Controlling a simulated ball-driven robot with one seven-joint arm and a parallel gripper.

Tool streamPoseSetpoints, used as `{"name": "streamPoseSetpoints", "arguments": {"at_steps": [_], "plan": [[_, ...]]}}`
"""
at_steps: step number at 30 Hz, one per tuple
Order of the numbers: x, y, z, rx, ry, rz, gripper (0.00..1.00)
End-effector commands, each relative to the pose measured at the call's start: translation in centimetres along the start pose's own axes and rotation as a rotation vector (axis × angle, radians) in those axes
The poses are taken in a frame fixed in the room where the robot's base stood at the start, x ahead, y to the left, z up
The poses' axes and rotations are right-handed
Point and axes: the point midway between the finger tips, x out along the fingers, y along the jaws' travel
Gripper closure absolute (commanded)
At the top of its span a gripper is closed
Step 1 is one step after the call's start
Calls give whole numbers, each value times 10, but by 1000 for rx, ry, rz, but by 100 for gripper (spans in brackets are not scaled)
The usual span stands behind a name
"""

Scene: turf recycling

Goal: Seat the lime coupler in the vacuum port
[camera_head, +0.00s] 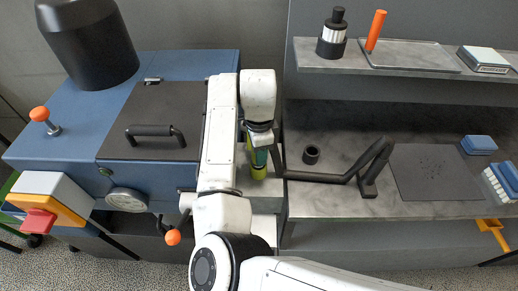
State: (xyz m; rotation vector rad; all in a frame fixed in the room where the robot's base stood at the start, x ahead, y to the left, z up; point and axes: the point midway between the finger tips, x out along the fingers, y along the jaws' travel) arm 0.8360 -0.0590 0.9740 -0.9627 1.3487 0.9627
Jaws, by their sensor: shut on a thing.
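The lime coupler (259,172) is below the end of my arm, left of the grey counter, with a dark teal part above its lime lower end. My gripper (258,150) is shut on it from above; the wrist hides most of the fingers and the coupler's top. The coupler looks roughly upright. I cannot tell whether its lower end touches anything. A short black open-topped ring (311,155) stands on the counter to the right, apart from the coupler. I cannot tell for certain which part is the vacuum port.
A black bent pipe or handle (345,178) lies across the counter (345,205) right of my gripper. A blue machine with a black lid (155,115) stands left.

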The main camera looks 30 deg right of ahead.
Motion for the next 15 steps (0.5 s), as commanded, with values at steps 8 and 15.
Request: {"name": "streamPoseSetpoints", "arguments": {"at_steps": [8, 15], "plan": [[7, 0, 0, 0, 0, 0, 96], [9, 0, 0, 0, 0, 0, 53]]}}
